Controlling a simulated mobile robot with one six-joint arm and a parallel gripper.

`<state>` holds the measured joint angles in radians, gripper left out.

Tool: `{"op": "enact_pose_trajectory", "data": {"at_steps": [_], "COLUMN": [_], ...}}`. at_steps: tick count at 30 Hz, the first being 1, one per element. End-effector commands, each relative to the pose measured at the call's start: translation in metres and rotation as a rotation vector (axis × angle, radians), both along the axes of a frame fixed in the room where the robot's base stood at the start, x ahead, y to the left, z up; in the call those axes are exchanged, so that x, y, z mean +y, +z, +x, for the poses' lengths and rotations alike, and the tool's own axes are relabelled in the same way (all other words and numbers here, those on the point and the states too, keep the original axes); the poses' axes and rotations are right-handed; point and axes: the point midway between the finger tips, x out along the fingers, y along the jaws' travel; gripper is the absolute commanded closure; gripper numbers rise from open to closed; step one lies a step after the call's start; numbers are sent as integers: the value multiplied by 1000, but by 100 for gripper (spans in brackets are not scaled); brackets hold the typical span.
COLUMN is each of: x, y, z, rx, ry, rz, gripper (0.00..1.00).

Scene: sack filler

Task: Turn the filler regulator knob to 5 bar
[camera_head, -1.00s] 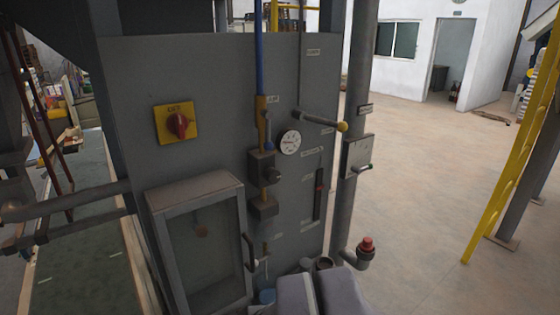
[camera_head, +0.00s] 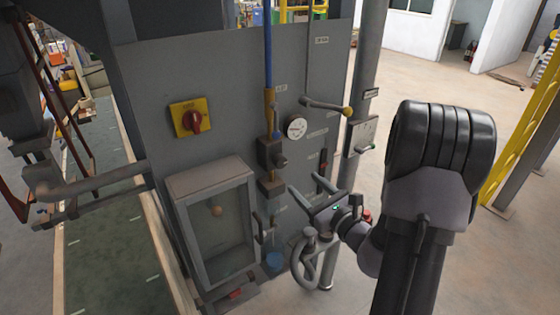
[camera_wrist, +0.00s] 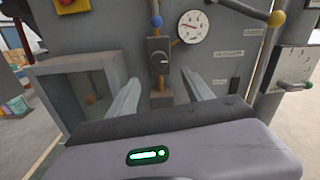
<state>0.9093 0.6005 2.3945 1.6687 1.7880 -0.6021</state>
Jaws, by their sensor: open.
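The filler regulator is a dark block on the grey panel, with a round dark knob (camera_head: 281,160) on its front. The knob (camera_wrist: 163,60) also shows in the wrist view, just beyond and above the gap between the fingers. A white round gauge (camera_head: 296,128) sits up and right of it; the gauge (camera_wrist: 193,26) is larger in the wrist view, but I cannot read its value surely. My gripper (camera_head: 305,183) is open and empty, below and right of the knob in the head view. In the wrist view its two fingers (camera_wrist: 160,76) are apart and touch nothing visible.
A blue-tipped valve lever (camera_head: 276,135) is just above the regulator. A yellow-knobbed lever (camera_head: 347,111) sticks out at the upper right. A glazed box (camera_head: 211,178) projects at the lower left. A red and yellow switch (camera_head: 190,118) is farther left. Floor to the right is open.

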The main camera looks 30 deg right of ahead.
Motion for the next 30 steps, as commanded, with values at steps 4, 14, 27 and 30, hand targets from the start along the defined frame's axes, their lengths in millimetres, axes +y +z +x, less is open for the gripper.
{"op": "enact_pose_trajectory", "data": {"at_steps": [4,14,27,30], "x": [2,2,2,2], "y": [1,1,1,1], "z": [47,109,114,114], "rx": [0,1,1,1], "ry": [8,5,4,4], "rz": [-3,0,0,0], "gripper": [41,41,62,82]}}
